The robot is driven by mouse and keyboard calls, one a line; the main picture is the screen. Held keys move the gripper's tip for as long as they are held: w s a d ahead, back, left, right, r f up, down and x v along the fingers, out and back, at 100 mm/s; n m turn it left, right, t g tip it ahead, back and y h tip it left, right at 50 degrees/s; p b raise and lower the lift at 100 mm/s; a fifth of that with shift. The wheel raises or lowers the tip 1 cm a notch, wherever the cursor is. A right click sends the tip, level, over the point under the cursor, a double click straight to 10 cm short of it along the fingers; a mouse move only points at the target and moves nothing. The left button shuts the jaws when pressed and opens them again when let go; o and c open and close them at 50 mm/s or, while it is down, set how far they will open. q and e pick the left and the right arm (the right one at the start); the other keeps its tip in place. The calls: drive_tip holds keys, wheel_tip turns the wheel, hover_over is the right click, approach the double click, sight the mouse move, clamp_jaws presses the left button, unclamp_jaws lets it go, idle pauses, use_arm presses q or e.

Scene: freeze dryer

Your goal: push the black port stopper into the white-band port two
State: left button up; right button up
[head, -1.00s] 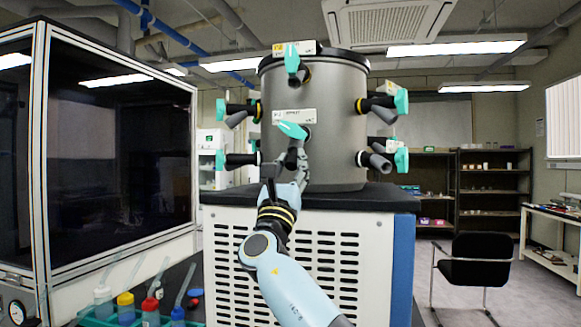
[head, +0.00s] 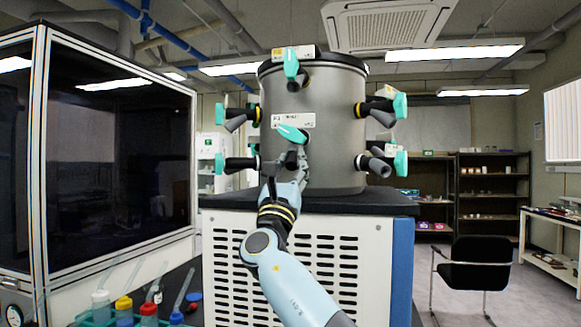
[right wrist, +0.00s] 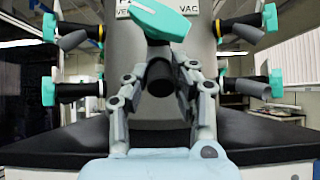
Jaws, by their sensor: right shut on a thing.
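The grey drum (head: 335,125) carries several side ports with teal handles. At its front, below a white label plate (head: 294,121), is the port (head: 291,138) with a teal handle, which also shows large in the right wrist view (right wrist: 160,20). My right gripper (head: 287,170) is at this port, its fingers shut on the dark round stopper (right wrist: 160,77). The stopper lies between the fingertips, below the handle. The port's mouth and any white band are hidden behind it, so I cannot tell how far in it sits. My left gripper is not in view.
Side ports with black stubs and grey tubes flank the drum, such as the lower right one (head: 375,163). The drum stands on a black-topped white cabinet (head: 225,240). A glass-fronted enclosure (head: 120,150) is at left, with capped bottles (head: 124,306) below it.

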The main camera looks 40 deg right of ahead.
drive_tip(key=o, duration=1)
drive_tip(key=shift+d, duration=0.1)
drive_tip(key=v, duration=1.2)
